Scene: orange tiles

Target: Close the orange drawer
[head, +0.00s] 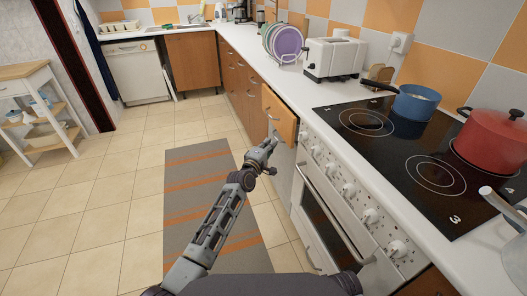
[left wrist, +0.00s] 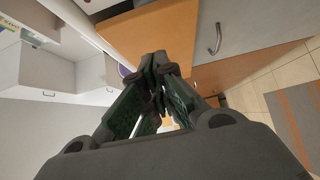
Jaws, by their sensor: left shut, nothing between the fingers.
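The orange drawer (head: 279,115) sits under the counter, left of the oven in the head view, and stands pulled out from the cabinet line. My left gripper (head: 273,140) is just below and in front of its face; whether they touch cannot be told. In the left wrist view the gripper (left wrist: 160,58) has its fingertips together, with nothing between them, close to an orange wooden panel (left wrist: 150,32) that appears to be the drawer front. The fingers hide part of that panel. My right gripper is not in view.
The oven (head: 330,215) and black hob (head: 400,150) stand right of the drawer, with a blue pot (head: 415,106) and red pot (head: 490,140) on the hob. A toaster (head: 333,58) and plates (head: 285,43) stand on the counter. The floor around the striped rug (head: 205,205) is clear.

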